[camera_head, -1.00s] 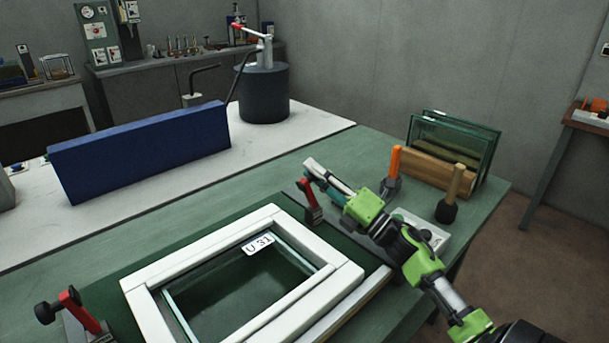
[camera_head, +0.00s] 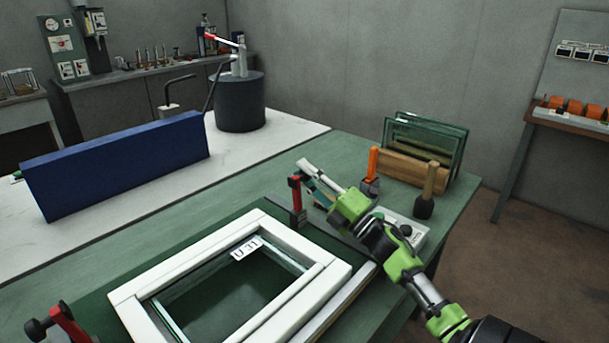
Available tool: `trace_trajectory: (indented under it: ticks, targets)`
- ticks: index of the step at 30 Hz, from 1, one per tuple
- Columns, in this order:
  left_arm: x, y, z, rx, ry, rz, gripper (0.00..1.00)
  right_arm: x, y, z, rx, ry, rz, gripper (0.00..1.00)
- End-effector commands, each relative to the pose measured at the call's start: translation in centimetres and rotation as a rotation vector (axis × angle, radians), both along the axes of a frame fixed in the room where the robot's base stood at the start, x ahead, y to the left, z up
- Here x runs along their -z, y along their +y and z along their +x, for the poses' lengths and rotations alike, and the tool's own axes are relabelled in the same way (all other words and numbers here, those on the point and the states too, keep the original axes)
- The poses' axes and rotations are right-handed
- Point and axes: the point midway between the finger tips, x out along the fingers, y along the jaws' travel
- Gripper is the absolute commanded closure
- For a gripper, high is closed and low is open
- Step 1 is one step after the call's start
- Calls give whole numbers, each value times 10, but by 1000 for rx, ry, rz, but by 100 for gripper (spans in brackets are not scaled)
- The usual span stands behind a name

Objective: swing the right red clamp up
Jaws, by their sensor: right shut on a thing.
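The right red clamp (camera_head: 297,203) stands at the far right corner of the white frame, its red handle close to upright with a dark tip on top. My right gripper (camera_head: 308,183), green and white, reaches in from the lower right and is shut at the clamp's handle; the exact contact is too small to see. The left red clamp (camera_head: 67,322) leans at the lower left, with a dark knob at its end. The white frame (camera_head: 222,262) holds a glass pane marked "U 31" and lies on a dark green mat. My left gripper is out of view.
An orange-handled tool (camera_head: 373,165), a wooden-handled mallet (camera_head: 428,190) and a wooden rack (camera_head: 410,172) with glass panes stand right of my gripper. A light box (camera_head: 405,230) sits behind my arm. A blue block (camera_head: 115,163) stands at the back left. The green tabletop between is clear.

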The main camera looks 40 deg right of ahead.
Motion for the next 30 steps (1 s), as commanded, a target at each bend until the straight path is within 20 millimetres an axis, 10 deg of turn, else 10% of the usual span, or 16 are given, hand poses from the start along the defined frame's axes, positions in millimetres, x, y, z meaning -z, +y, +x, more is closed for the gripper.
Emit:
trace_trajectory:
  ticks: [2, 3, 5, 19, 30]
  targets:
    - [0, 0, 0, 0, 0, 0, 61, 0, 0, 0, 1, 0, -2, 100]
    - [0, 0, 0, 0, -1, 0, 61, 0, 0, 0, 1, 0, -2, 73]
    - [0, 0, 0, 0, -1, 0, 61, 0, 0, 0, 1, 0, -2, 62]
    - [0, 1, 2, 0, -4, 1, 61, 5, -1, -9, 0, 1, -1, 62]
    - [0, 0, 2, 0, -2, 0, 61, 6, -9, -77, 2, 4, -2, 62]
